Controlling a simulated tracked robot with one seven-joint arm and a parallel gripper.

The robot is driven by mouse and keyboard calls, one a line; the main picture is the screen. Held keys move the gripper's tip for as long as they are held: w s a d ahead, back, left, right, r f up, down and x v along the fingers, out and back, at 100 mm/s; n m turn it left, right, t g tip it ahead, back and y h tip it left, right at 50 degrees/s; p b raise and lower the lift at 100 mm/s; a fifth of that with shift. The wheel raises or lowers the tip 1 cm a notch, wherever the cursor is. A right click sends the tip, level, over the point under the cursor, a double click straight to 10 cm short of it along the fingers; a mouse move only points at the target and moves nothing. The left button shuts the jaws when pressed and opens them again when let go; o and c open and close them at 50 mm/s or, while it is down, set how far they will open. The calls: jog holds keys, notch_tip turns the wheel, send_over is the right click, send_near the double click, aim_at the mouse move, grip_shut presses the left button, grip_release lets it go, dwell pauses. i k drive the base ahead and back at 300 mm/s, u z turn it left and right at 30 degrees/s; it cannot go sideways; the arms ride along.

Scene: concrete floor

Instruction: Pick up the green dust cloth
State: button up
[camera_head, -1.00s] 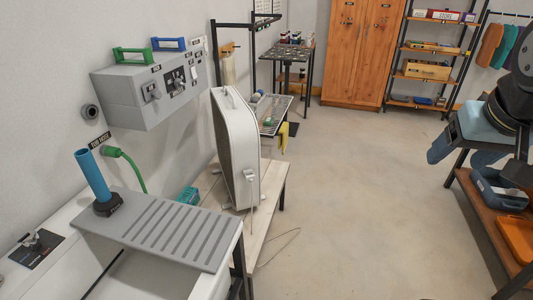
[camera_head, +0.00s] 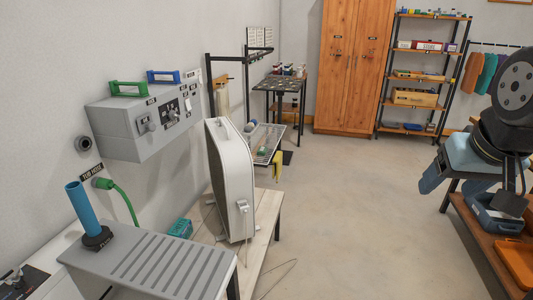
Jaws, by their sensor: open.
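I cannot make out a cloth that is surely the green dust cloth. A teal-green cloth (camera_head: 487,76) hangs on the rail at the far right, beside an orange-brown one. A small green item (camera_head: 262,151) lies on the wire tray in the middle distance, too small to tell what it is. My gripper (camera_head: 448,190) is at the right edge, with two blue fingers apart and nothing seen between them. It is in front of the right-hand bench and far from both green items.
The middle floor is clear.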

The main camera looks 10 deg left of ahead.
aim_at(262, 151)
jog(key=z, duration=0.55)
jog(key=i, duration=4.15)
jog(key=u, duration=0.55)
